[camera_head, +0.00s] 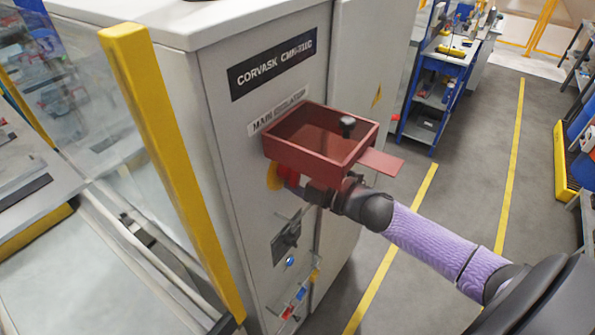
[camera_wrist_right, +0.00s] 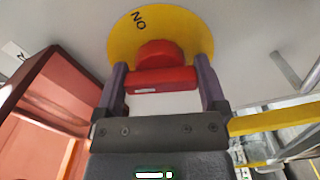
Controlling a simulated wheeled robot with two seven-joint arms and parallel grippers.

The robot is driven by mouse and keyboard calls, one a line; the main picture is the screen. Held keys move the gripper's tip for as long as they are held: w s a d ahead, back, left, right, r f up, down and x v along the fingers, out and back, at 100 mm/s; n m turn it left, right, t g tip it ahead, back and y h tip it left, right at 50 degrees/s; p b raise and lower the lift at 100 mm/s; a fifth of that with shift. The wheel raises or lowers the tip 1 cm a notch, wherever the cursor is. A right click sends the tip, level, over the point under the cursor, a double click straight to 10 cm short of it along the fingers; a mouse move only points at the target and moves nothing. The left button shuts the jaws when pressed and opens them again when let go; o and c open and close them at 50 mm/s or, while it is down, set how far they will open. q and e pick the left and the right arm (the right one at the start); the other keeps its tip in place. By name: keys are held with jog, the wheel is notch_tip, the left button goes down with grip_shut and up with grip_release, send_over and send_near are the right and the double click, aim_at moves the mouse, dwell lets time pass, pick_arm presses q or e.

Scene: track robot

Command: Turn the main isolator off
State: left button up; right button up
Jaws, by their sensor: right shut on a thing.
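The main isolator is a red rotary handle (camera_wrist_right: 163,78) on a round yellow plate (camera_wrist_right: 194,33) on the grey cabinet front. The plate's lettering, ON, reads upside down at the top in the right wrist view. The red handle also shows in the head view (camera_head: 287,173), partly hidden by the box and my gripper. My right gripper (camera_wrist_right: 162,84) has one finger on each side of the handle's bar and is shut on it; in the head view, the gripper (camera_head: 301,187) is just below the box. My left gripper is out of view.
A red-brown open box (camera_head: 335,158) with a black knob and side flap juts out above the isolator, close to my right gripper. A black switch (camera_head: 287,238) sits lower on the cabinet (camera_head: 222,130).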

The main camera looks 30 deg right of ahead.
jog(key=shift+n, duration=1.6)
jog(key=o, duration=0.9)
jog(key=b+v, duration=0.1)
jog(key=v, duration=0.9)
